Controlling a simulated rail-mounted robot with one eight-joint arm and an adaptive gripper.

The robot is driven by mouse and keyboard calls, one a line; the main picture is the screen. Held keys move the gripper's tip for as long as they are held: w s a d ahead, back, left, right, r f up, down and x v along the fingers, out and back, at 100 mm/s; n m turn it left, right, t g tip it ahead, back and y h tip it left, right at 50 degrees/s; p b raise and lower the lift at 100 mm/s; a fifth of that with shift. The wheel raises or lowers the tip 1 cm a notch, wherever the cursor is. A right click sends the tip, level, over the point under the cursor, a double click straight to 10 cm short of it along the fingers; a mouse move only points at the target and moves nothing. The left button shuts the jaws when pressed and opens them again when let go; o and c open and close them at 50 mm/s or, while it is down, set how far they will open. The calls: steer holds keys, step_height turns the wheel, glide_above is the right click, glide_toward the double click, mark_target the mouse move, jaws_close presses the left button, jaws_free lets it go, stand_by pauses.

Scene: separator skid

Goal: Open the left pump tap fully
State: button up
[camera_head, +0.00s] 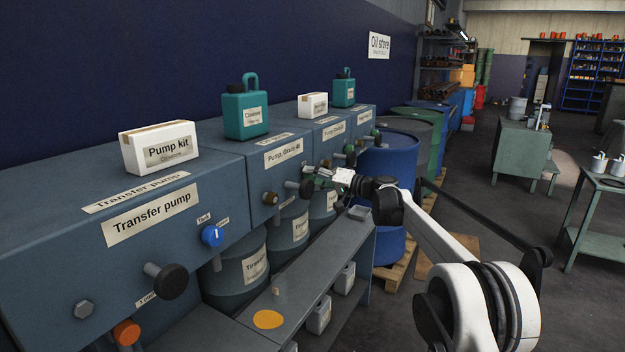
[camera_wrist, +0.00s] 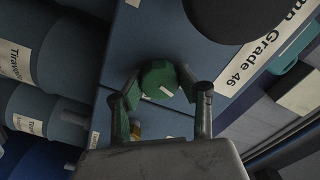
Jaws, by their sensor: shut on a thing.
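My gripper (camera_wrist: 162,84) is shut on a green tap knob (camera_wrist: 158,78) in the wrist view, with one finger on each side of it. The knob sits on the blue face of a pump unit labelled "Grade 46". In the head view my gripper (camera_head: 312,184) is at the front of the pump unit (camera_head: 282,148) in the middle of the row; the green knob is hard to make out there. A blue tap (camera_head: 212,236) and an orange knob (camera_head: 127,332) are on the nearer transfer pump. How far the held tap is turned cannot be told.
A black round handle (camera_head: 170,281) sticks out of the transfer pump (camera_head: 150,215). A large dark round handle (camera_wrist: 235,15) is close to my fingers in the wrist view. A grey shelf (camera_head: 300,290) runs below the pumps. Blue drums (camera_head: 390,175) stand behind my arm.

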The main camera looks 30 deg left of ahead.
steer(key=m+b, duration=0.1)
steer(key=m, duration=0.2)
steer(key=shift+m, duration=0.4)
steer(key=m, duration=0.3)
steer(key=shift+b, duration=0.3)
steer(key=m, duration=0.4)
steer(key=shift+m+b, duration=0.3)
steer(key=shift+m, duration=1.5)
steer(key=o, duration=1.1)
steer(key=shift+o, duration=0.2)
steer(key=d, duration=1.2)
steer(key=shift+w, duration=0.25)
